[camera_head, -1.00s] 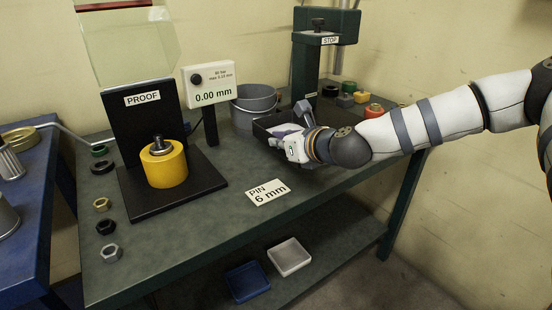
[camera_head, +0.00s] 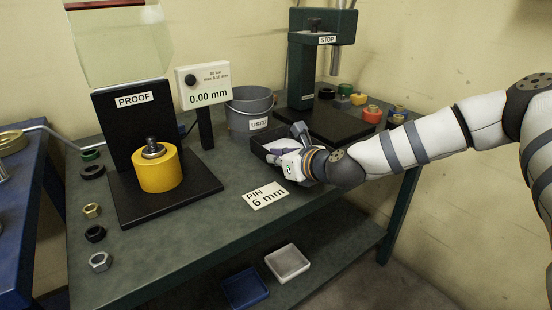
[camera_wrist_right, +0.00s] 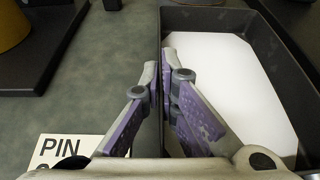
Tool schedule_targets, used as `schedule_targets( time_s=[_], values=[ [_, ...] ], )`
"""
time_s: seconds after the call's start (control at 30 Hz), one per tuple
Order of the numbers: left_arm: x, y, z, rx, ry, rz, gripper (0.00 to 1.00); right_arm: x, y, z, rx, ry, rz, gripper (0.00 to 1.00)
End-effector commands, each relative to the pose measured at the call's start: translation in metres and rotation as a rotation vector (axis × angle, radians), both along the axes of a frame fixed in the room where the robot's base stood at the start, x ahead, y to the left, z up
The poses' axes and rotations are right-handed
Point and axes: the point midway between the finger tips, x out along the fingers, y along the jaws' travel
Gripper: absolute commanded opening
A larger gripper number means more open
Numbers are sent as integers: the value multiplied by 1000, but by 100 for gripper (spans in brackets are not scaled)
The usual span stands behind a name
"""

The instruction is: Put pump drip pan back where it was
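The pump drip pan, a dark rectangular tray with a pale floor, is at the bench's right part in the head view (camera_head: 261,143), in front of the grey bucket. It fills the right side of the right wrist view (camera_wrist_right: 284,58). My right gripper (camera_head: 282,147) is at the pan. In the right wrist view its purple-padded fingers (camera_wrist_right: 163,75) are close together, one on each side of the pan's left wall, shut on it. The pan looks level and at or just above the bench top; I cannot tell whether it touches. My left gripper is not in view.
A grey bucket (camera_head: 249,110) labelled USED stands behind the pan. The green press stand (camera_head: 302,75) is behind it to the right. The PIN 6 mm card (camera_head: 265,196) lies in front. The proof stand with a yellow cylinder (camera_head: 158,172) is to the left.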

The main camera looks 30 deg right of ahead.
Motion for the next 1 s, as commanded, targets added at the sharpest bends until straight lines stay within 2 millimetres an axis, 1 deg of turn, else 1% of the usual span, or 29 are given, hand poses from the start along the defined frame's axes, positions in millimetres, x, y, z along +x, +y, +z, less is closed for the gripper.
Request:
schedule_targets(
  time_s=[0.03,0.07,0.1,0.13,0.4,0.47,0.5,0.57,0.67,0.9,1.0],
  values=[
    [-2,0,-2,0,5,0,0,0,0,-4,1,4,0,4],
    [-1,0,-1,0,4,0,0,0,0,-3,1,3,0,11],
    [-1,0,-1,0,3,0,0,0,0,-3,0,3,0,20],
    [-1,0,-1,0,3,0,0,0,0,-3,1,3,0,25],
    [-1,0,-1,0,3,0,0,-1,0,-3,0,4,0,25],
    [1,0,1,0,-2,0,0,0,0,0,0,2,0,25],
    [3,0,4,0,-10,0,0,0,0,5,-2,-1,1,25],
    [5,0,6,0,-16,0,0,-8,-2,8,1,0,-3,25],
    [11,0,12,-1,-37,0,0,-25,-2,18,4,-5,-1,25],
    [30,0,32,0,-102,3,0,-71,-5,41,4,-11,-3,25],
    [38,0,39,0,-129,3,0,-88,-5,47,4,-11,-1,25]
  ],
)
